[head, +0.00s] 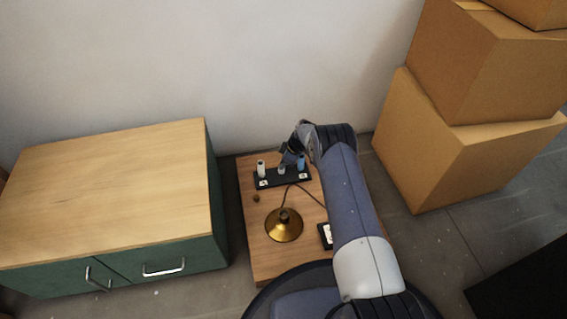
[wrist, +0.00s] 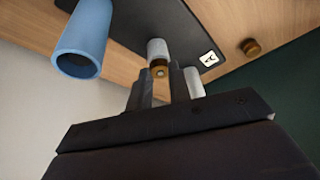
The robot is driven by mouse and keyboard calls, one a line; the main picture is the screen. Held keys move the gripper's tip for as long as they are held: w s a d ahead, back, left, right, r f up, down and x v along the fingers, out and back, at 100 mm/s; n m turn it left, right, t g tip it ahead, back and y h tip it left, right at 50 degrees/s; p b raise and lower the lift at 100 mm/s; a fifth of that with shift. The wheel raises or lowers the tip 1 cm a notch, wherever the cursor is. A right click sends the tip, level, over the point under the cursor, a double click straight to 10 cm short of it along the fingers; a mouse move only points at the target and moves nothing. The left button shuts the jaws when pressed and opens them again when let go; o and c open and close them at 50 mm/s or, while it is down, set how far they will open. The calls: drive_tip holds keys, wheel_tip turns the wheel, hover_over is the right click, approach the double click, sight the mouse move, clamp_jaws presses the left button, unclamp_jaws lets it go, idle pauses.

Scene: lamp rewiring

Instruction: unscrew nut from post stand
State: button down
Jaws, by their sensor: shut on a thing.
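The post stand (head: 268,181) is a dark plate on the wooden board, with a white post (head: 261,168), a short grey post (head: 282,171) and a blue post (head: 301,161). The wrist view shows the blue post (wrist: 82,42) as a hollow tube, and the short post (wrist: 157,48) between my fingertips. A small brass nut (wrist: 158,70) is at the end of that short post. My gripper (wrist: 160,76) is shut on the nut, from above the stand. A finger partly hides the white post (wrist: 194,82). The nut is not distinguishable in the head view.
A brass lamp base (head: 284,228) with a dark cord stands on the board (head: 262,262). A small brass knob (head: 256,198) lies left of it, and a dark labelled block (head: 322,237) right. A green cabinet (head: 120,185) is left; cardboard boxes (head: 440,150) are right.

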drive_tip(key=shift+w+n+g, duration=0.1)
drive_tip(key=shift+n+g, duration=0.2)
drive_tip(key=shift+n, duration=0.5)
drive_tip(key=c, duration=1.2)
unclamp_jaws()
drive_tip(key=shift+c, duration=0.2)
